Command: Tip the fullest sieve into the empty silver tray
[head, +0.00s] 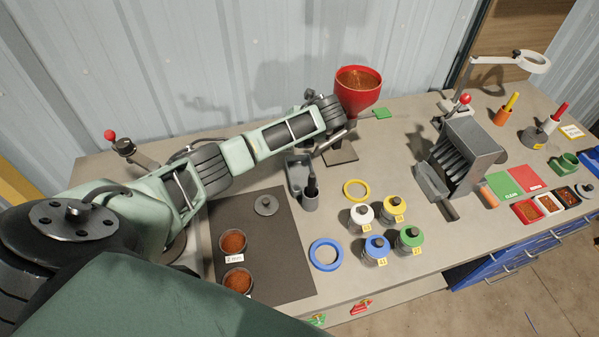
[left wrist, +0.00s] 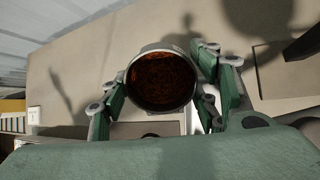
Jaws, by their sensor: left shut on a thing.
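In the left wrist view, the green fingers of my left gripper (left wrist: 163,90) are shut around a round, grey-rimmed sieve (left wrist: 162,82) with dark copper-brown granules inside. The sieve is held above the bench. Two more round sieves (head: 232,242) (head: 237,281) with reddish granules stand on the dark mat (head: 280,255), with white labels. My right gripper is not in view.
A red funnel (head: 359,97) with copper granules stands at the back. Several lidded jars (head: 376,249), a blue ring (head: 325,254) and a yellow ring (head: 356,190) lie mid-bench. A grey slotted chute (head: 468,150) stands right, near red (head: 524,213), white and black trays.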

